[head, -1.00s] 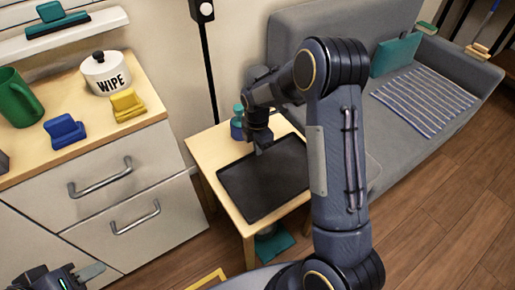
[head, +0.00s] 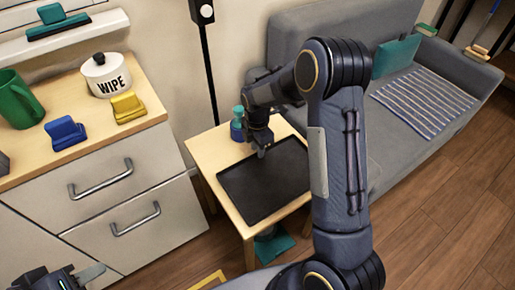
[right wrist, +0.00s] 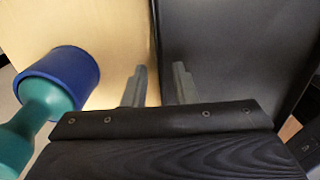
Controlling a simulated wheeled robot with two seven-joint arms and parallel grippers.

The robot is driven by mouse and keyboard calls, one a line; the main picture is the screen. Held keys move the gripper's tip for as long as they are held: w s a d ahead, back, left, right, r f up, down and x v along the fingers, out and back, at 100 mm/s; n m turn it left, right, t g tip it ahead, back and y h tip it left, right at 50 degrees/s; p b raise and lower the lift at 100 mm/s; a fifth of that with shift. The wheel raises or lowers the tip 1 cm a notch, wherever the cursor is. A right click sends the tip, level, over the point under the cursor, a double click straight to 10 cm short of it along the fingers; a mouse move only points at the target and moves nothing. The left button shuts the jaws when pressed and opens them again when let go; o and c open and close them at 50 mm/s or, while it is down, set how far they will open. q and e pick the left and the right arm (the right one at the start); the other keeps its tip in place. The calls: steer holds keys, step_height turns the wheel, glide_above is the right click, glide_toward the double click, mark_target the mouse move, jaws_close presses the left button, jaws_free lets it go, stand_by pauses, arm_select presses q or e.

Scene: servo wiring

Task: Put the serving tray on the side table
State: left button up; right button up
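The black serving tray (head: 270,190) lies flat on the wooden side table (head: 205,150), covering most of its top. My right gripper (head: 262,155) points down at the tray's far left edge. In the right wrist view its two fingers (right wrist: 159,84) are apart, one over the tray (right wrist: 235,50) and one over bare wood (right wrist: 110,35). The tray's rim runs between them in the picture; I see no contact. My left gripper (head: 88,274) is at the bottom left, partly cut off, away from the tray; its opening is unclear.
A blue and teal bottle-like object (head: 238,125) stands at the table's back corner, close to my right gripper; it also shows in the wrist view (right wrist: 55,85). A grey sofa (head: 395,110) is to the right. A drawer cabinet (head: 130,200) is to the left.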

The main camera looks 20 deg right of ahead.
step_height(320, 180, up, 10)
steer(key=p, duration=0.2)
step_height(320, 180, up, 8)
steer(key=f+m+t+y, duration=0.1)
steer(key=m, duration=0.4)
glide_above(267, 169)
steer(key=s+a+r+m+t+y, duration=0.1)
steer(key=s+a+r+m+t, duration=0.1)
steer(key=s+m, duration=0.6)
steer(key=s+a+r+m+t+y, duration=0.1)
steer(key=s+a+r+m+t, duration=0.1)
steer(key=s+m, duration=0.6)
steer(key=s+a, duration=0.1)
steer(key=s, duration=0.4)
steer(key=shift+t+y, duration=0.4)
steer(key=shift+a, duration=0.1)
step_height(267, 169, up, 17)
steer(key=p, duration=1.7)
